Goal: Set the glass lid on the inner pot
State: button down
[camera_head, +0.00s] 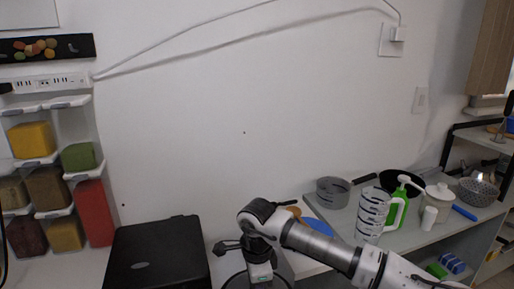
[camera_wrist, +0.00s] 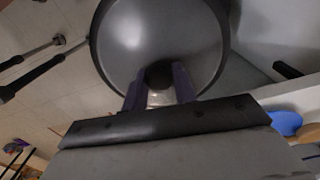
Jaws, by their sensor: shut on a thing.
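The round lid (camera_wrist: 160,30), grey with a dark rim, fills the upper middle of the wrist view. My gripper (camera_wrist: 160,88) has its two purple fingers on either side of the lid's dark knob (camera_wrist: 159,73) and is shut on it. In the head view my gripper (camera_head: 261,272) points down at the bottom edge, with part of the lid's dark rim (camera_head: 228,281) around it. I cannot make out the inner pot for certain. What lies under the lid is hidden, so I cannot tell whether it rests on anything.
A black box-shaped appliance (camera_head: 158,255) stands left of my gripper. At the right, the counter holds a grey pot (camera_head: 332,192), a striped clear jug (camera_head: 372,215), a green pump bottle (camera_head: 398,205) and a white lidded jar (camera_head: 436,205). Spice dispensers (camera_head: 47,190) line the left wall.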

jog(key=w+f+n, duration=0.2)
jog(key=f+n, duration=0.4)
jog(key=f, duration=0.3)
jog(key=w+f+n, duration=0.2)
jog(key=f+n, duration=0.4)
jog(key=f, duration=0.4)
jog(key=shift+w+a+f, duration=0.25)
jog(key=shift+w+f, duration=0.05)
jog(key=shift+w, duration=0.05)
jog(key=shift+d, duration=0.1)
jog(key=s+f+n+b, duration=0.1)
jog(key=s+f+n, duration=0.2)
jog(key=s+f, duration=0.1)
jog(key=shift+s+d+f+n, duration=0.15)
jog(key=shift+s+f+n, duration=0.2)
jog(key=shift+f, duration=0.4)
